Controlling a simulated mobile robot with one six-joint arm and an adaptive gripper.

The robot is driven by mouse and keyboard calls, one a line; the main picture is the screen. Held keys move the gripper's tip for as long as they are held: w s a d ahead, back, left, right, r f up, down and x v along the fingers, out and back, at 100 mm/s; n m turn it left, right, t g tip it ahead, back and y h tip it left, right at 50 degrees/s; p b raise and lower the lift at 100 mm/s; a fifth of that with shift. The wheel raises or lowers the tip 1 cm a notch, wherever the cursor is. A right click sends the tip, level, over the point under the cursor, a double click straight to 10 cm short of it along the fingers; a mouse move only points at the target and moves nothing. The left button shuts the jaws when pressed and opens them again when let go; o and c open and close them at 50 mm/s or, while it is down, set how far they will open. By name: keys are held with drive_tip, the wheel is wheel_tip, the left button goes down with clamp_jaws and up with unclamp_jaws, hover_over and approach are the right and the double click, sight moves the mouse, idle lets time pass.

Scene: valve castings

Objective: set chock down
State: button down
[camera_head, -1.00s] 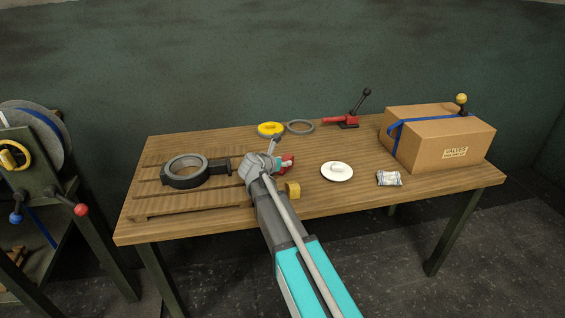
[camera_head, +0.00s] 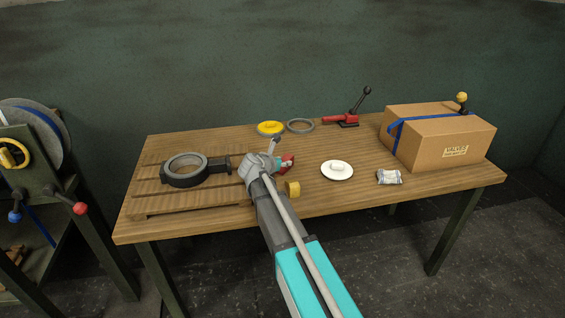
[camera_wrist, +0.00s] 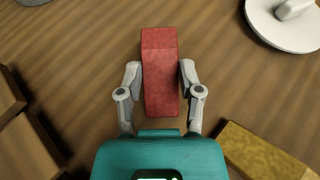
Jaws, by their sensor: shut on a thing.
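The red chock (camera_wrist: 160,75) is a long block held between the two fingers of my gripper (camera_wrist: 160,78) in the wrist view. The fingers press on its two long sides. In the head view a bit of the red chock (camera_head: 289,160) shows beyond my wrist, near the middle of the wooden table (camera_head: 250,212). My gripper is mostly hidden there by my own arm. I cannot tell whether the underside of the chock touches the table.
A yellow block (camera_head: 293,188) lies close by, right of my arm. Left is a slatted pallet (camera_head: 150,190) bearing a dark valve ring (camera_head: 183,180).

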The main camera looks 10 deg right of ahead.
drive_tip(key=shift+c, duration=0.9)
unclamp_jaws()
drive_tip(key=shift+r, duration=0.2)
wheel_tip(320, 180, up, 7)
drive_tip(key=p, duration=0.7)
drive_tip(key=shift+f, duration=0.1)
drive_tip(key=a+r+n+t+y+p, duration=0.2)
drive_tip(key=a+r+n+y+p, duration=0.2)
drive_tip(key=a, duration=0.9)
drive_tip(key=s+a+r+n+t+y+p, duration=0.1)
drive_tip(key=a+r+n+t+y+p, duration=0.1)
drive_tip(key=a, duration=1.1)
drive_tip(key=shift+s+a+r+n+t+y+p, duration=0.2)
drive_tip(key=shift+a+r+n+t+y+p, duration=0.15)
drive_tip(key=shift+r+n+y+p, duration=0.6)
drive_tip(key=shift+d, duration=0.1)
